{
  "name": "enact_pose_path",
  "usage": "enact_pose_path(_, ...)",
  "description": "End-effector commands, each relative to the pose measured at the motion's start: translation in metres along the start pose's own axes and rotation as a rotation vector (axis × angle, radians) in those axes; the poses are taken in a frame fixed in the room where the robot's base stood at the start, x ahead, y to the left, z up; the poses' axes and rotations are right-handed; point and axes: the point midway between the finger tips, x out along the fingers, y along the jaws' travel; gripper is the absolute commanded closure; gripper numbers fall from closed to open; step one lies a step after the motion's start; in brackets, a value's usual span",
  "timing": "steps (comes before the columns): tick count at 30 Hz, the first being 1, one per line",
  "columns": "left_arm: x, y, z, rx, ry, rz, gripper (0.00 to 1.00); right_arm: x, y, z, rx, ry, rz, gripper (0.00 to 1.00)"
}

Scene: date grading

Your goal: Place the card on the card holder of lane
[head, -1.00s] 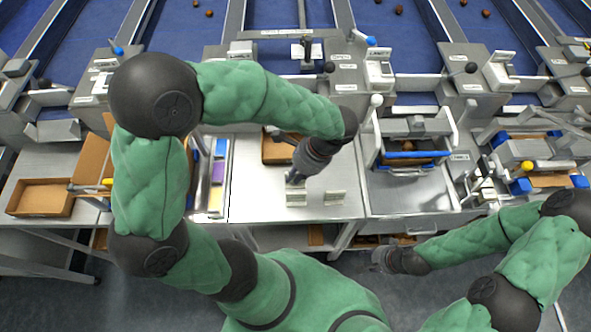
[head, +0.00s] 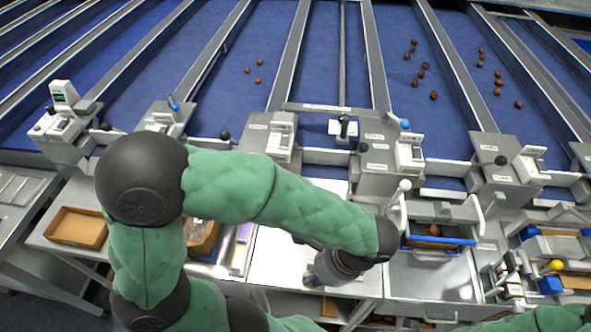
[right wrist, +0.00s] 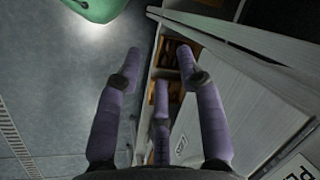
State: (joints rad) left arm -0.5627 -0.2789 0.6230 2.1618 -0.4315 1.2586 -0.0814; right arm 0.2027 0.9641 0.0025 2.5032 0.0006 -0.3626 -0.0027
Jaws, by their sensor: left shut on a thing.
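My left gripper (head: 318,272) is over the metal worktable (head: 275,262) in the head view, fingers pointing down and left. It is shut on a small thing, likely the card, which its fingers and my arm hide. Small white upright units stand at the lane ends, one at center left (head: 281,135) and one right of center (head: 409,152). I cannot tell which part is the card holder. My right gripper (right wrist: 164,68) shows in the right wrist view with its purple fingers spread and nothing between them.
A cardboard tray (head: 77,228) sits at the left. A bin with a blue bar (head: 440,240) and white handles stands right of my left gripper. Black-knobbed levers rise between lanes. Blue lanes (head: 330,60) behind carry scattered dates. Bare floor (right wrist: 50,70) lies beside my right gripper.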

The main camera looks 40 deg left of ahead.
Motion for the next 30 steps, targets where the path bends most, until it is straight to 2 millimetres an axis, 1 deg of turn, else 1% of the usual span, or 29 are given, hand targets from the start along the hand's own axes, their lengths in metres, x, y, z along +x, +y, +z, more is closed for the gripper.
enact_pose_path(1,-0.01,-0.005,0.0,-0.052,0.0,0.024,1.0,-0.007,-0.003,0.0,0.0,0.0,0.0,0.62)
enact_pose_path(5,-0.037,-0.023,-0.004,-0.27,-0.002,0.115,1.0,-0.026,-0.009,0.001,0.0,0.0,0.0,0.62)
enact_pose_path(6,-0.047,-0.031,-0.005,-0.358,-0.002,0.151,1.0,-0.032,-0.011,0.001,0.0,0.0,0.0,0.62)
enact_pose_path(8,-0.062,-0.045,-0.007,-0.493,-0.001,0.206,1.0,-0.042,-0.015,0.001,0.0,0.001,0.0,0.62)
enact_pose_path(11,-0.083,-0.07,-0.008,-0.713,-0.002,0.298,1.0,-0.057,-0.02,0.002,0.0,0.001,0.0,0.62)
enact_pose_path(12,-0.09,-0.082,-0.008,-0.8,-0.001,0.333,1.0,-0.063,-0.022,0.002,0.0,0.001,0.0,0.62)
enact_pose_path(14,-0.101,-0.099,-0.008,-0.931,-0.001,0.387,1.0,-0.071,-0.025,0.003,0.0,0.001,0.0,0.62)
enact_pose_path(17,-0.118,-0.13,-0.004,-1.151,-0.001,0.478,1.0,-0.086,-0.031,0.003,0.0,0.0,0.0,0.62)
enact_pose_path(18,-0.123,-0.144,-0.002,-1.237,-0.001,0.513,1.0,-0.092,-0.033,0.003,0.0,0.001,0.0,0.62)
enact_pose_path(20,-0.131,-0.164,0.003,-1.37,-0.002,0.567,1.0,-0.101,-0.036,0.004,0.0,0.001,0.0,0.62)
enact_pose_path(21,-0.136,-0.178,0.007,-1.457,-0.003,0.604,1.0,-0.106,-0.038,0.004,0.0,0.0,0.0,0.62)
enact_pose_path(23,-0.142,-0.2,0.015,-1.59,-0.003,0.658,1.0,-0.115,-0.041,0.004,0.0,0.0,0.0,0.62)
enact_pose_path(24,-0.146,-0.216,0.021,-1.679,-0.002,0.694,1.0,-0.121,-0.043,0.004,0.0,0.0,0.0,0.62)
enact_pose_path(26,-0.15,-0.238,0.031,-1.812,-0.003,0.749,1.0,-0.13,-0.046,0.005,0.0,0.0,0.0,0.62)
enact_pose_path(27,-0.152,-0.253,0.038,-1.9,-0.003,0.786,1.0,-0.136,-0.049,0.005,0.0,0.0,0.0,0.62)
enact_pose_path(29,-0.155,-0.276,0.052,-2.035,-0.004,0.841,1.0,-0.145,-0.052,0.005,0.0,0.0,0.0,0.62)
enact_pose_path(30,-0.156,-0.292,0.062,-2.125,-0.004,0.878,1.0,-0.151,-0.054,0.006,0.0,0.0,0.0,0.62)
